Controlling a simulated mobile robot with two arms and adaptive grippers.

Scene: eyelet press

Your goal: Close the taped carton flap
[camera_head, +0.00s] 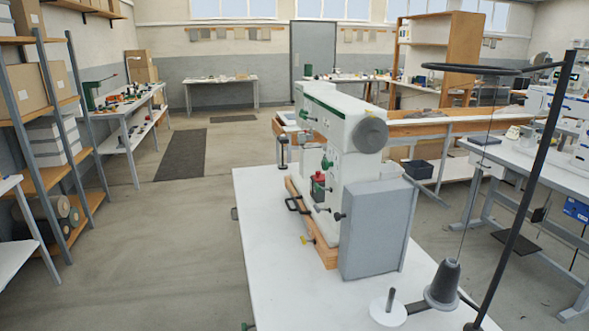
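Neither of my grippers is in view. Brown cartons (27,91), at least one with a white label, stand on the shelf rack at the left edge. More cartons (138,68) are stacked farther back by the left wall.
The shelf rack (45,120) lines the left side. Open floor (170,240) lies between, with a dark mat (181,155) farther back.

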